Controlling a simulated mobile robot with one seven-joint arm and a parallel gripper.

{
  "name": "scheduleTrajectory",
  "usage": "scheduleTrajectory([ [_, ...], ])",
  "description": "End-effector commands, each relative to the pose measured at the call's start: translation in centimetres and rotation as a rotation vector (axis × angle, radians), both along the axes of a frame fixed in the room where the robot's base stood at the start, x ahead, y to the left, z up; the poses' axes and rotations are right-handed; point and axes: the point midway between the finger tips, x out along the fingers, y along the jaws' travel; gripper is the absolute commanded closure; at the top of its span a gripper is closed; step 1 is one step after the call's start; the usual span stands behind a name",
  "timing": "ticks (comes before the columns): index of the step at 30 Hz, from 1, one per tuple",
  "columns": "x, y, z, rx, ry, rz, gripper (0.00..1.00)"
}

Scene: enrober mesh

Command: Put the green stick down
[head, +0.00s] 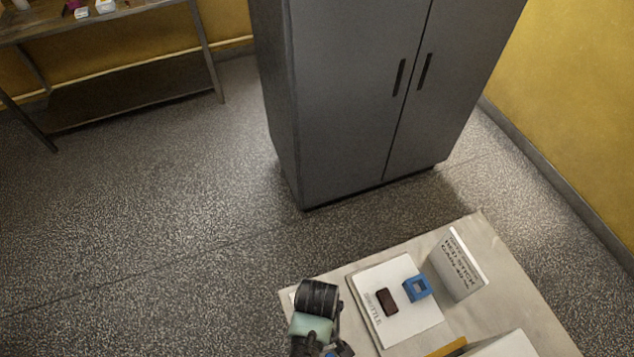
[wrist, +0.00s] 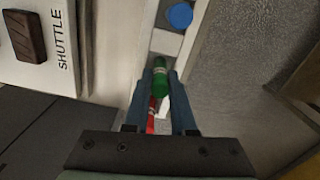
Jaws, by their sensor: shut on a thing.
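The green stick (wrist: 160,82) shows in the wrist view between the two fingertips of my gripper (wrist: 162,76). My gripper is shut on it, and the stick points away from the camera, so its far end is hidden. A red stick (wrist: 151,118) shows between the fingers, nearer the palm; I cannot tell how far below it lies. A blue round top (wrist: 180,14) shows beyond the fingertips on a pale grey strip (wrist: 166,42). In the head view my arm covers this spot at the table's left corner, and the green stick cannot be made out there.
The table (head: 480,232) bears a white board (head: 410,325) marked SHUTTLE, with a dark brown bar (head: 387,301) and a blue square block (head: 417,288) on it. A grey cabinet (head: 350,100) stands beyond open floor.

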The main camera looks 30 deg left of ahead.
Motion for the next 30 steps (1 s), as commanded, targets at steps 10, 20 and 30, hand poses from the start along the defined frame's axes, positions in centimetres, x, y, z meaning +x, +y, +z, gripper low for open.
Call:
scheduleTrajectory([
  [10,0.0,0.0,-0.2,0.000,0.000,0.000,0.62],
  [20,0.0,0.0,-0.2,0.000,0.000,0.000,0.46],
  [30,0.1,0.0,3.0,0.001,-0.003,0.000,0.46],
])
